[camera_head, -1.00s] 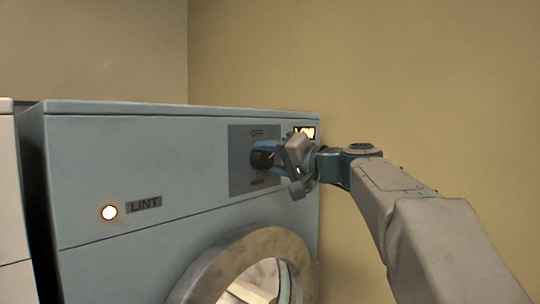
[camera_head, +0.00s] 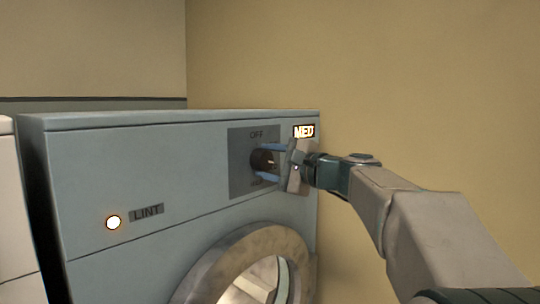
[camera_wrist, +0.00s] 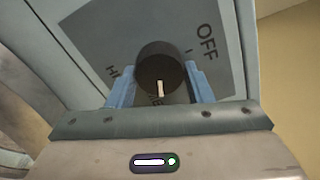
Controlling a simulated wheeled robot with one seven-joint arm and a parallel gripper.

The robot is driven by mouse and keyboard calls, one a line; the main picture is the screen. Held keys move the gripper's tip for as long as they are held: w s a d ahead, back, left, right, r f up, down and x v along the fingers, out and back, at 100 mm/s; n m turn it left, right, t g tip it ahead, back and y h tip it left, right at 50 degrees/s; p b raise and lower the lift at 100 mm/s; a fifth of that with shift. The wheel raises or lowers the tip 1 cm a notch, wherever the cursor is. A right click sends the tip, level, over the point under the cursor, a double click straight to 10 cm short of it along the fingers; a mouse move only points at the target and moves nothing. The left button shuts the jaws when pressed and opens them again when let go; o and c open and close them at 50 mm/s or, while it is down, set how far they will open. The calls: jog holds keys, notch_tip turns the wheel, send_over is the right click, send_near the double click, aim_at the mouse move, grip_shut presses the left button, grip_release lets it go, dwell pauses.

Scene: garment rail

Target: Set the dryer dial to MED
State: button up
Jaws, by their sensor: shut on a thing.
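The dryer (camera_head: 90,240) is a pale blue machine with a dark grey dial panel (camera_head: 238,180) at its upper right. The round black dial (camera_head: 258,159) sits on that panel, with OFF printed above it. A small lit display (camera_head: 303,131) to the right of the panel reads MED. My gripper (camera_head: 268,162) is shut on the dial, one blue finger above it and one below. In the wrist view the dial (camera_wrist: 158,66) sits between the fingers; its white pointer mark points down toward a label partly hidden by my gripper.
A lit round lamp (camera_head: 113,222) beside a LINT label (camera_head: 146,212) is at the lower left of the dryer front. The round door (camera_head: 215,265) is below the dial. A tan wall (camera_head: 420,90) stands behind; a white machine (camera_head: 12,200) is at the left.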

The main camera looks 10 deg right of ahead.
jog(key=shift+m+p, duration=0.4)
jog(key=shift+m, duration=0.4)
jog(key=shift+f, duration=0.1)
jog(key=o, duration=1)
jog(key=shift+c, duration=0.2)
jog(key=shift+s+d, duration=0.1)
jog(key=shift+s+d, duration=0.25)
jog(key=shift+s, duration=0.05)
jog(key=p+v, duration=0.1)
jog(key=v, duration=1.1)
jog(key=shift+s+d+p, duration=0.2)
jog(key=shift+s+p, duration=0.15)
jog(key=shift+p, duration=0.05)
jog(key=shift+a, duration=0.1)
